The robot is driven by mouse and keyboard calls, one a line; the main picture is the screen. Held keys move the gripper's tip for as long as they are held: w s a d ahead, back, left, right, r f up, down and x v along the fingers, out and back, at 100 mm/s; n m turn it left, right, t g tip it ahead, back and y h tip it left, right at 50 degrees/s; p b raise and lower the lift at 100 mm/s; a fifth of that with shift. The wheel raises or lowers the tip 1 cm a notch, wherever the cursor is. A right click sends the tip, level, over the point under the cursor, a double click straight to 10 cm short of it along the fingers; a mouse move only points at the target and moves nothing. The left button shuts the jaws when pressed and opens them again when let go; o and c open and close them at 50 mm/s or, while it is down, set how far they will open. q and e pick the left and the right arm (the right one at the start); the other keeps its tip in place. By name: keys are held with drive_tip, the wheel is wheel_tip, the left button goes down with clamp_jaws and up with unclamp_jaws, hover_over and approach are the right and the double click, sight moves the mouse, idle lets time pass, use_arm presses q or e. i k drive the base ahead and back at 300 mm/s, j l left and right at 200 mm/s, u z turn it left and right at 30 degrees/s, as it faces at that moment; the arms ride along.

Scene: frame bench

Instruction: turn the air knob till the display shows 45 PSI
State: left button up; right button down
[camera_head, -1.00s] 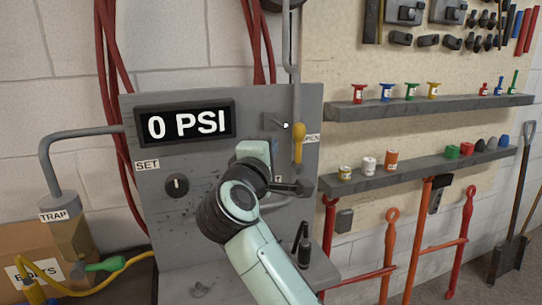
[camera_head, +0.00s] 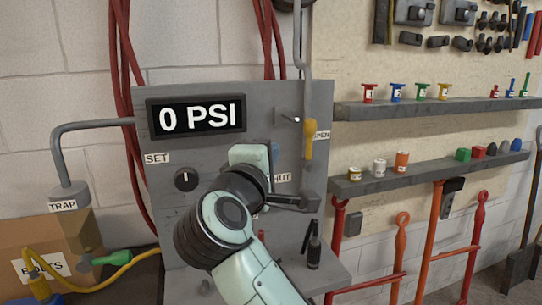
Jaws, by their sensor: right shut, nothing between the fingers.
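The display (camera_head: 196,117) on the grey panel (camera_head: 262,100) reads 0 PSI. Below it is a small black knob (camera_head: 186,180) with a white pointer mark that looks about upright, under a SET label (camera_head: 157,158). My right arm comes in from the bottom middle, in front of the panel. My right gripper (camera_head: 308,203) is to the right of the knob, well apart from it, with its dark fingers pointing right. It is shut and empty. A yellow valve handle (camera_head: 309,140) hangs down near the OPEN label, above my gripper. My left gripper is not in view.
A SHUT label (camera_head: 281,178) is partly hidden by my wrist. Dark fittings (camera_head: 313,250) stand on the panel's lower ledge. Shelves (camera_head: 430,170) with small coloured parts are to the right. A TRAP canister (camera_head: 78,215) and a cardboard box (camera_head: 35,250) are at left.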

sight(186, 178)
drive_tip(key=k+j, duration=0.2)
drive_tip(key=k, duration=0.25)
drive_tip(key=k+j, duration=0.15)
drive_tip(key=k, duration=0.3)
